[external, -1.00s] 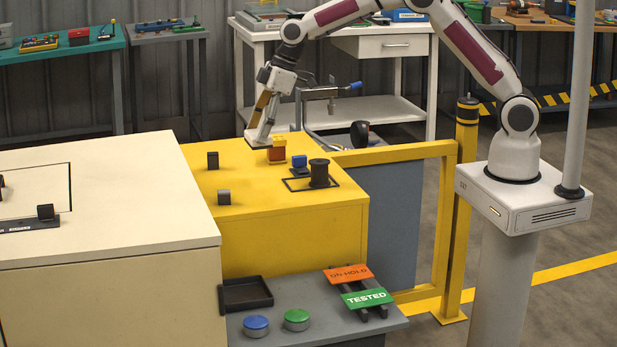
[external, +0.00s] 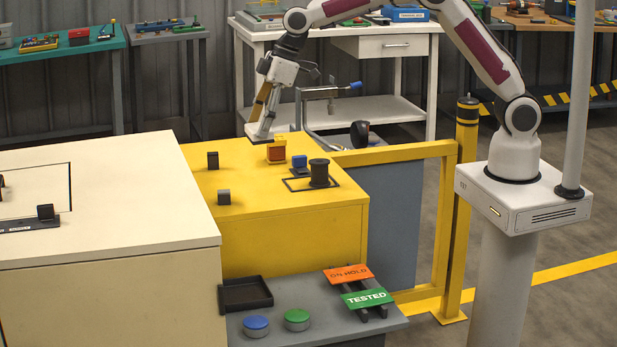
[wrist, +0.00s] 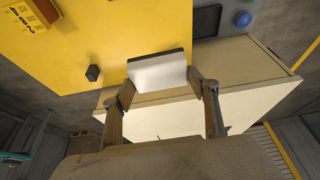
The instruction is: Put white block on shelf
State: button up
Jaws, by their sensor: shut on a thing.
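My gripper (wrist: 162,93) is shut on the white block (wrist: 158,72), which lies between its two fingers in the wrist view. A white bench (external: 385,48) with a lower shelf (external: 385,110) stands behind. No other shelf is clearly seen.
On the yellow top stand a red-and-yellow block (external: 277,152), a blue-topped piece (external: 299,163), a black cylinder (external: 319,172) and two small dark blocks. A cream cabinet (external: 90,205) adjoins at left. A grey ledge (external: 290,325) holds a black tray (external: 245,294) and buttons.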

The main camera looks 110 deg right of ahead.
send_over(276, 294)
jog(key=s, duration=0.2)
notch_tip(276, 294, down, 23)
jog(key=shift+r, duration=0.2)
jog(key=shift+w+f, duration=0.1)
jog(key=shift+f, duration=0.05)
jog(key=shift+f, duration=2.95)
jog(key=shift+f, duration=0.1)
jog(key=shift+f, duration=1.8)
jog(key=shift+f, duration=0.1)
